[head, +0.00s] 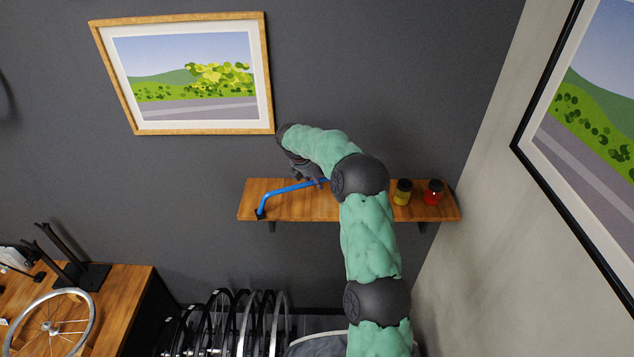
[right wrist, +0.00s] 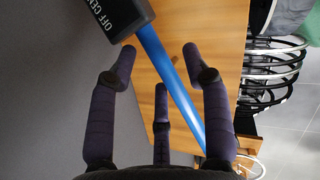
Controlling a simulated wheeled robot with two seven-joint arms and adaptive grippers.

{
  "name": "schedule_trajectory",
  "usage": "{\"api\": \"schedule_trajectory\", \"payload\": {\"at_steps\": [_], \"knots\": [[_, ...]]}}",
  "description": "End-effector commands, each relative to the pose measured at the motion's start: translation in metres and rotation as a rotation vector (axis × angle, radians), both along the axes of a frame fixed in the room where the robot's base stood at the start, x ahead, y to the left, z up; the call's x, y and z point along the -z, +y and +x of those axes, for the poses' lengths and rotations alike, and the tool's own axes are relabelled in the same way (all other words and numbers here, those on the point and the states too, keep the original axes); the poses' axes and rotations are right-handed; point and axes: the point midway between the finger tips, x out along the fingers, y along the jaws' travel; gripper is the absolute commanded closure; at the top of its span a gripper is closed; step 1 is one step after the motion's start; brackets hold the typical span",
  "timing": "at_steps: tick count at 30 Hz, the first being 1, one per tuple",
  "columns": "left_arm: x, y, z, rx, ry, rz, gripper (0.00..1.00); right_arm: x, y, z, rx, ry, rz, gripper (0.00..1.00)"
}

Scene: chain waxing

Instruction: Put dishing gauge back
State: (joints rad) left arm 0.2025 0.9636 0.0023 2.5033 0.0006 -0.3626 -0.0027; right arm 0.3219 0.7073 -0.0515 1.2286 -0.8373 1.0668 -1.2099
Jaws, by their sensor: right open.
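The dishing gauge (head: 287,190) is a blue bar with a bent end and a dark foot. It lies on the wooden wall shelf (head: 248,206), with its bent end towards the left. My right gripper (head: 305,173) is at the gauge's right part, and my arm hides that end. In the right wrist view the gauge (right wrist: 168,75) runs diagonally past my open fingers (right wrist: 158,84), with its black block lettered "OFF CEN..." (right wrist: 117,14) beyond them. The fingers are spread and not closed on the bar. My left gripper is out of view.
Several wheels (head: 245,325) stand below. A workbench (head: 125,290) with a wheel (head: 52,325) and a black stand (head: 88,274) is at lower left.

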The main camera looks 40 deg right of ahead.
Motion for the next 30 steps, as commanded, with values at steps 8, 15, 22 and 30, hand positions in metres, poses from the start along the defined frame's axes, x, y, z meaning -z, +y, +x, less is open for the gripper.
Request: {"api": "schedule_trajectory", "payload": {"at_steps": [8, 15, 22, 30], "knots": [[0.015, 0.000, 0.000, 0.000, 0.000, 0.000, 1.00, -0.050, 0.024, -0.003, -0.001, -0.003, -0.001, 0.51], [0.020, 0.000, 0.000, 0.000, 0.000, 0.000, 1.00, -0.080, 0.038, -0.005, 0.000, -0.001, 0.000, 0.51], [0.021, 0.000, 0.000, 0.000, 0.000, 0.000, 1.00, -0.088, 0.041, -0.006, -0.001, 0.001, 0.000, 0.51], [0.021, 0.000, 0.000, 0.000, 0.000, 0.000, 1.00, -0.088, 0.041, -0.006, -0.001, 0.001, 0.000, 0.51]]}}
